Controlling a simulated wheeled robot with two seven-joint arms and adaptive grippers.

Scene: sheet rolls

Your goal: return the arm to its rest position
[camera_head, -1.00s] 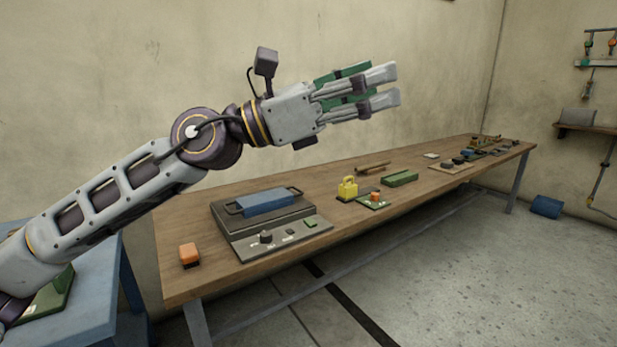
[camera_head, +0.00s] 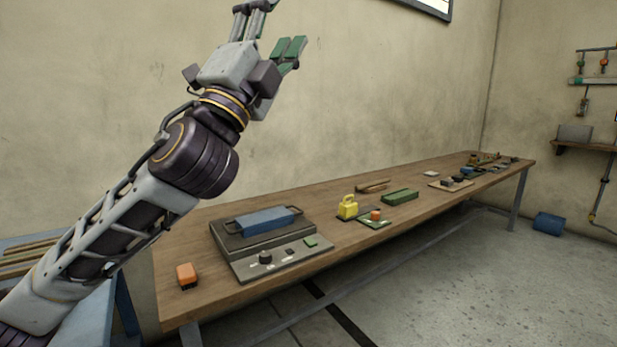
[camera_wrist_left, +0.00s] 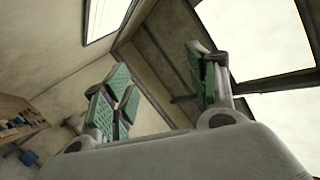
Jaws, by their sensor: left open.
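My left arm (camera_head: 120,215) comes in from the left in the head view and rises toward the top. My left gripper (camera_head: 275,32) is high above the left part of the bench, with its fingers pointing up and nothing between them. The wrist view also shows the left gripper (camera_wrist_left: 165,95) open, its green finger pads well apart, with the ceiling and bright windows beyond. My right gripper is in neither view.
The long wooden bench (camera_head: 200,235) runs to the far right. On it are a press-like device with a blue block (camera_head: 265,220), an orange-topped box (camera_head: 187,275), a yellow padlock-shaped object (camera_head: 347,207) and a green block (camera_head: 400,196). A blue table (camera_head: 90,320) stands at the left.

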